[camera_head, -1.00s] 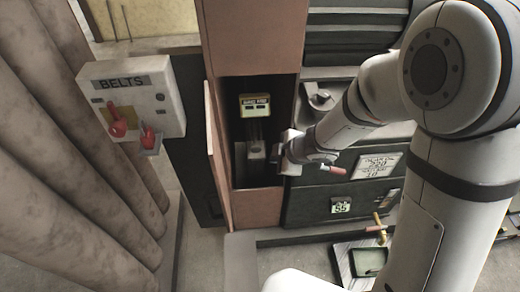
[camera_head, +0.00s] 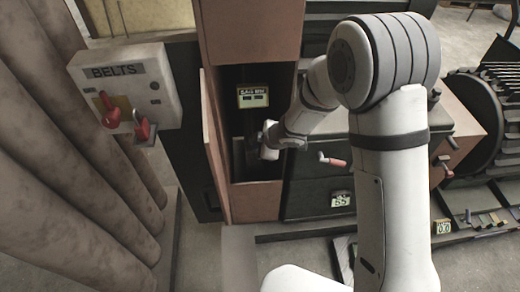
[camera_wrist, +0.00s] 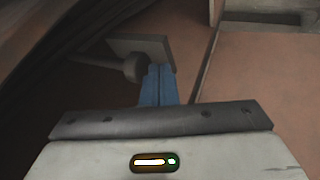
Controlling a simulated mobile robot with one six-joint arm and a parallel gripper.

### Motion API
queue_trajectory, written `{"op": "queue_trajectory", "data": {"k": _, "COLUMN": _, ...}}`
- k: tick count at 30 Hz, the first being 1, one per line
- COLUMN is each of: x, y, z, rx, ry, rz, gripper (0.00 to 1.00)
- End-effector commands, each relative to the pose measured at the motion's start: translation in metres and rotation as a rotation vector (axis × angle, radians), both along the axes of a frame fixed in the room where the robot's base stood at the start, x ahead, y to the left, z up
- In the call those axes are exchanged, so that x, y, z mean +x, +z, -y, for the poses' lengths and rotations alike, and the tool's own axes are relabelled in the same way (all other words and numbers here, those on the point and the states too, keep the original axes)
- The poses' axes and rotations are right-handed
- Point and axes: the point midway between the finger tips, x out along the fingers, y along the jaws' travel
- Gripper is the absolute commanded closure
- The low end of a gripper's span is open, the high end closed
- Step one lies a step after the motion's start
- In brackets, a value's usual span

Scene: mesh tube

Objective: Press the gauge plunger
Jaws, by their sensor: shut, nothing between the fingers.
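The gauge (camera_head: 253,97), with a small lit display, is inside the open recess of the reddish cabinet. My gripper (camera_head: 265,152) reaches into this recess below the display and hides what lies behind it. In the wrist view, my gripper's blue fingers (camera_wrist: 158,85) are shut together with nothing between them. Their tips overlap a grey square plate (camera_wrist: 125,43) in the picture. A grey rod with a rounded end (camera_wrist: 132,69), possibly the plunger, is just left of the fingers. I cannot tell whether the fingers touch either part.
The recess has a narrow opening, with the open cabinet door (camera_head: 214,150) on its left. A BELTS box (camera_head: 125,85) with red levers stands further left. A dark drawer front (camera_head: 310,192) with a red-handled lever (camera_head: 334,161) is to the right.

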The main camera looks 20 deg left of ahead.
Motion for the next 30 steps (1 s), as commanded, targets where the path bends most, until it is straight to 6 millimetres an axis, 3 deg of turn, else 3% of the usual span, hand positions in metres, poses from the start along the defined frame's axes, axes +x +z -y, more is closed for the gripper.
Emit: {"op": "queue_trajectory", "data": {"k": 30, "x": 0.02, "y": 0.0, "z": -0.012, "rx": 0.002, "ry": 0.0, "rz": 0.002, "gripper": 1.0}}
